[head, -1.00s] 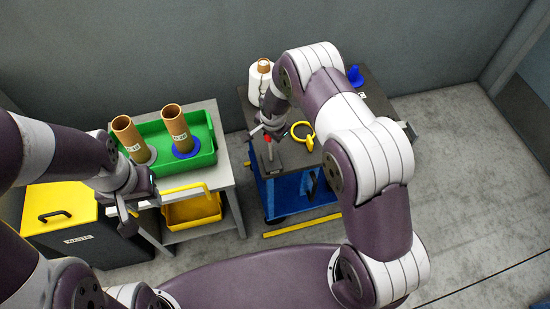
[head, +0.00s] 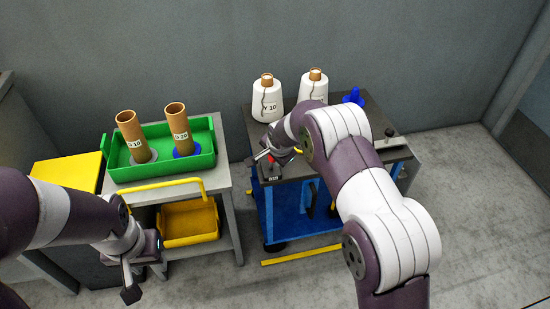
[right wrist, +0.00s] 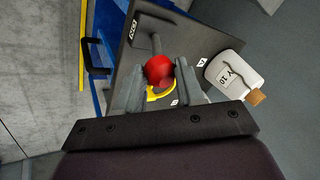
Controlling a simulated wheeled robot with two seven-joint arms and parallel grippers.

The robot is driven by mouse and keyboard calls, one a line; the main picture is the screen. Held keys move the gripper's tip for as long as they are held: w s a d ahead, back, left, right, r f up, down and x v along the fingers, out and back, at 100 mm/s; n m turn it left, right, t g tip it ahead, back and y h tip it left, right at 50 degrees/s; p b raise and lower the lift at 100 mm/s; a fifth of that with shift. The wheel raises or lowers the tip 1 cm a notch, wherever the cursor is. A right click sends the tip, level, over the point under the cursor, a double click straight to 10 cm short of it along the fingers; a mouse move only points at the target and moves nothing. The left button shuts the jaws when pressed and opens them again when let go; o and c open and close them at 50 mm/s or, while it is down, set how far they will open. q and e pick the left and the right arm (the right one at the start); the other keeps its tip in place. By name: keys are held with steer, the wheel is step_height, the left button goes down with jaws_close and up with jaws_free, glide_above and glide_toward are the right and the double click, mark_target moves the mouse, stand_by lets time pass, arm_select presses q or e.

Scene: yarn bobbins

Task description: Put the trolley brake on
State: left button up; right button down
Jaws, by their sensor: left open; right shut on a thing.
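The trolley (head: 290,215) has a dark top and a blue frame. At its near left corner is a brake lever with a red knob (right wrist: 159,70) and a grey stem (right wrist: 156,44), beside a small labelled plate (head: 272,174). My right gripper (head: 268,158) is at that corner in the head view and covers most of the lever. In the right wrist view its fingers (right wrist: 160,88) are on both sides of the red knob, shut on it. The lever's exact angle is hard to tell. My left gripper (head: 142,276) is open and empty, low at the left.
White yarn bobbins (head: 267,103) stand at the trolley's back, with a blue object (head: 353,96) near them. A yellow ring (right wrist: 162,92) lies on the top. Left is a side table with a green tray (head: 205,153) holding two brown tubes (head: 132,137) (head: 178,129) and a yellow bin (head: 188,222) below.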

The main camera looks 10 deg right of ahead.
steer(key=shift+s+f, duration=0.55)
steer(key=shift+f, duration=0.15)
steer(key=c, duration=0.7)
jaws_free()
steer(key=shift+w+r, duration=0.1)
steer(key=shift+r, duration=0.05)
steer(key=shift+w+r, duration=0.1)
steer(key=shift+r, duration=0.05)
steer(key=shift+r, duration=0.1)
steer(key=v, duration=1.2)
steer(key=shift+r+p, duration=0.25)
steer(key=shift+p, duration=0.1)
